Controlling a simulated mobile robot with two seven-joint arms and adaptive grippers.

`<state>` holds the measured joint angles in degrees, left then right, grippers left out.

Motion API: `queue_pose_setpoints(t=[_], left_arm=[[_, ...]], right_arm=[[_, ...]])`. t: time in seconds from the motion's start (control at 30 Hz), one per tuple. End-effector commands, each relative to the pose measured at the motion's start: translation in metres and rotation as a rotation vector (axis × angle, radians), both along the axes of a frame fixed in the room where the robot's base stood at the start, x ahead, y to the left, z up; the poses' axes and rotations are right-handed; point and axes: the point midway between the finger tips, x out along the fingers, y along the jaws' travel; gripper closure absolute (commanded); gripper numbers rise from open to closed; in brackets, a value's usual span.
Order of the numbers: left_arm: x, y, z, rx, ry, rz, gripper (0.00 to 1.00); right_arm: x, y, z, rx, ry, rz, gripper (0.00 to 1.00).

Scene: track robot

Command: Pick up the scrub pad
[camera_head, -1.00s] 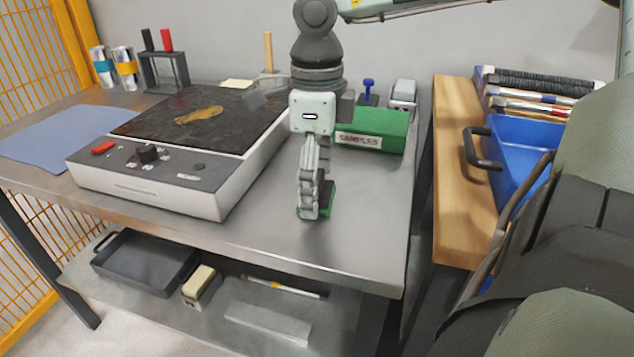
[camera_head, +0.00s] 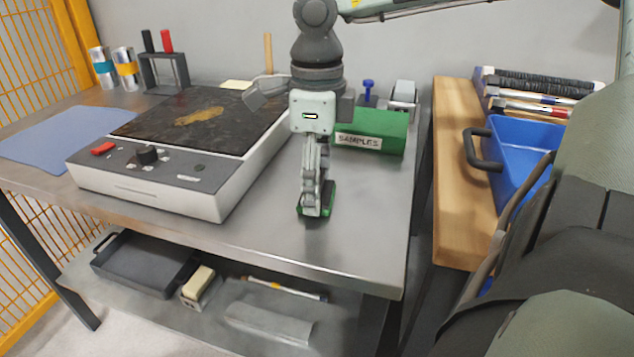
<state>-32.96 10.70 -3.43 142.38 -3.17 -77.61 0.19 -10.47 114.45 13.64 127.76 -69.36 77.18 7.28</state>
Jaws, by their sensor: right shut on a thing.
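The scrub pad (camera_head: 329,203) is a small green block on the metal table, right of the white appliance. My right gripper (camera_head: 312,211) points straight down at it from above. Its fingers are shut on the pad and hide much of it. Green shows at the right side and along the bottom edge of the fingers. I cannot tell whether the pad touches the table. My left gripper is not in view.
The white appliance (camera_head: 150,190) with a dark stained top stands left of the gripper. A green SAMPLES box (camera_head: 372,132) stands behind it on the right. The metal table (camera_head: 270,230) is clear in front. A blue tray (camera_head: 530,150) lies on the right.

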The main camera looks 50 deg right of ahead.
Motion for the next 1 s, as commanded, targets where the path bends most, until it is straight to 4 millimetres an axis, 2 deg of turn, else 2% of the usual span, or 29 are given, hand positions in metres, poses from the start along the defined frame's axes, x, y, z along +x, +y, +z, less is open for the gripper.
queue_pose_setpoints(t=[0.17,0.33,0.47,0.8,1.0], left_arm=[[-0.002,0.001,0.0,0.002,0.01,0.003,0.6],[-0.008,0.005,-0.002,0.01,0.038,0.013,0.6],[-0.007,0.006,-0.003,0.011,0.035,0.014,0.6],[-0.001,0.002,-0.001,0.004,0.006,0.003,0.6],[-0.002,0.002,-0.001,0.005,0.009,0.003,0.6]], right_arm=[[0.001,0.0,0.017,-0.002,-0.004,0.001,0.69],[0.001,0.0,0.042,-0.002,-0.006,-0.001,0.69],[0.012,0.02,0.051,-0.008,0.001,0.003,0.69],[0.046,0.078,0.092,-0.005,-0.001,0.0,0.69],[0.056,0.097,0.104,-0.003,-0.002,0.0,0.69]])
